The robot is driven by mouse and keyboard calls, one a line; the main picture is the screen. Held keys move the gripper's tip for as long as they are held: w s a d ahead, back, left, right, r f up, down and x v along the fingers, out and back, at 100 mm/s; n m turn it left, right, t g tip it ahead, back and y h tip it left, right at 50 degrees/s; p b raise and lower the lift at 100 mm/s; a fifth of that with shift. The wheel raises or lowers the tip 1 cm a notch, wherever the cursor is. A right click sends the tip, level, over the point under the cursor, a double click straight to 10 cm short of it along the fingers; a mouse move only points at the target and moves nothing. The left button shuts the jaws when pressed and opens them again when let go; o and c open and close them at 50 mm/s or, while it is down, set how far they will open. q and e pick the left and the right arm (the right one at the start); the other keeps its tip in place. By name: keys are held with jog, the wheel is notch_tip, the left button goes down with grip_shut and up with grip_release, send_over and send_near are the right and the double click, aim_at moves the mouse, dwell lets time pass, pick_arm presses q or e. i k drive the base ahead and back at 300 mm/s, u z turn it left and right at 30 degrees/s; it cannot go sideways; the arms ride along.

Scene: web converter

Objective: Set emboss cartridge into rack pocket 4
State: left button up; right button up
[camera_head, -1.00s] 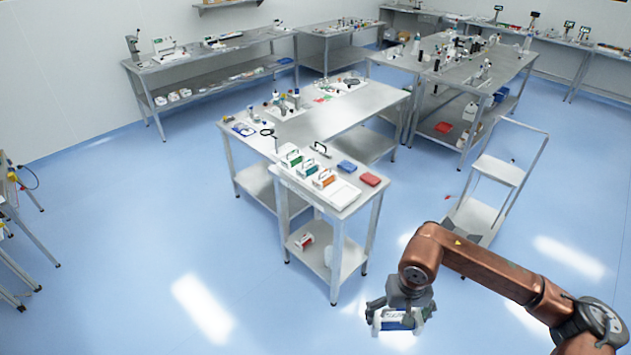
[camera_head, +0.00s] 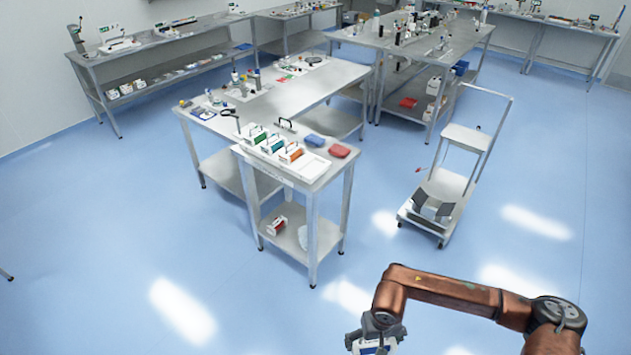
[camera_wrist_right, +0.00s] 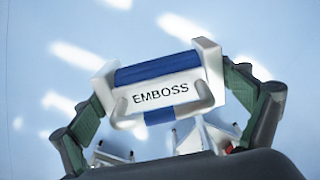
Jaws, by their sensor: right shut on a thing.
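The emboss cartridge is a white block with a blue band and the word EMBOSS; it shows in the right wrist view (camera_wrist_right: 162,88) and at the bottom of the head view (camera_head: 374,349). My right gripper (camera_wrist_right: 165,95) is shut on it, a green-padded finger at each end, and holds it in the air above the floor. In the head view my right gripper (camera_head: 376,335) is partly cut off by the lower edge. The rack (camera_head: 312,170) lies on the near table, with several coloured cartridges (camera_head: 274,146) standing in its left part. Its right end looks empty. My left gripper is out of view.
A blue item (camera_head: 314,140) and a red item (camera_head: 340,151) lie behind the rack. A red and white cartridge (camera_head: 277,225) is on the lower shelf. A cart (camera_head: 438,205) stands to the right. The floor between my arm and the table is clear.

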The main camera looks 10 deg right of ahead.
aim_at(313, 171)
jog(key=z, duration=0.7)
jog(key=k, duration=1.05)
jog(key=z, duration=1.1)
jog(key=i, duration=1.6)
jog(key=u, duration=0.75)
jog(key=i, duration=1.25)
jog(key=u, duration=1.75)
jog(key=i, duration=0.75)
jog(key=u, duration=0.7)
